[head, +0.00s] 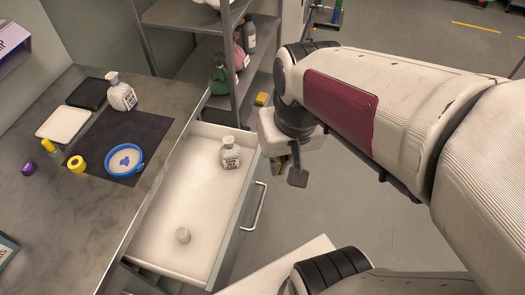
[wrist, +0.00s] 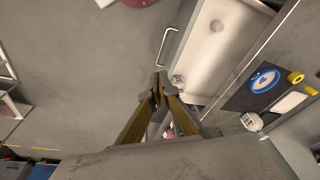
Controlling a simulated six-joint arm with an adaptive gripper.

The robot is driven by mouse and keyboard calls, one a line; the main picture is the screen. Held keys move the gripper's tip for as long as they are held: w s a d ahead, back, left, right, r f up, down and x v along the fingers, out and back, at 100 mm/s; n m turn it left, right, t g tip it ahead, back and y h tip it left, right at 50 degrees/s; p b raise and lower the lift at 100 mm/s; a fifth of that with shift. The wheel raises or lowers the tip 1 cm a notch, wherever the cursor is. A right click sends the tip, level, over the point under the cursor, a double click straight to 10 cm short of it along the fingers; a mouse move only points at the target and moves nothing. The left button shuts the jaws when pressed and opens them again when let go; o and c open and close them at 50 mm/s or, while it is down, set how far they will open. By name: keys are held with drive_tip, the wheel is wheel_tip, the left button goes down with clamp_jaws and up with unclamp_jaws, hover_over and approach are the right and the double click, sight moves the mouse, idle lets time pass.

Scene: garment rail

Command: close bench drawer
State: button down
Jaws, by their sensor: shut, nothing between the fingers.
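The bench drawer (head: 190,195) is white inside and pulled out from the grey bench (head: 115,215). Its bar handle (head: 255,207) is on the front panel. A white labelled bottle (head: 231,153) and a small white round object (head: 182,235) are inside it. My gripper (head: 297,178) is shut and empty, beyond the drawer front to the right in the head view, apart from the handle. In the wrist view my gripper (wrist: 158,85) is near the drawer (wrist: 215,45), with the handle (wrist: 167,47) just above the fingertips in the picture.
On the bench are a dark mat (head: 125,138) with a blue-rimmed dish (head: 124,160), a white bottle (head: 121,92), yellow tape (head: 77,164) and trays. A metal shelf rack (head: 232,100) with bottles stands behind the drawer. Grey floor (head: 365,225) is open at right.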

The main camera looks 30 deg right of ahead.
drive_tip(key=w+d+f+m+y, duration=0.1)
drive_tip(key=w+d+f+m, duration=0.3)
drive_tip(key=f+m, duration=0.4)
drive_tip(key=w+d+f+m+y, duration=0.1)
drive_tip(key=w+d+f+m, duration=0.4)
drive_tip(key=d+f+m, duration=0.1)
drive_tip(key=w+d+f+m+t+y, duration=0.1)
drive_tip(key=w+d+f+m, duration=0.4)
drive_tip(key=f+m, duration=0.4)
drive_tip(key=shift+w+d+f+m, duration=0.25)
drive_tip(key=shift+d+f+m, duration=0.05)
drive_tip(key=shift+f+m, duration=0.1)
drive_tip(key=w+a+f, duration=0.5)
drive_tip(key=f, duration=0.4)
drive_tip(key=shift+w+a, duration=0.2)
drive_tip(key=shift+a, duration=0.05)
idle(0.8)
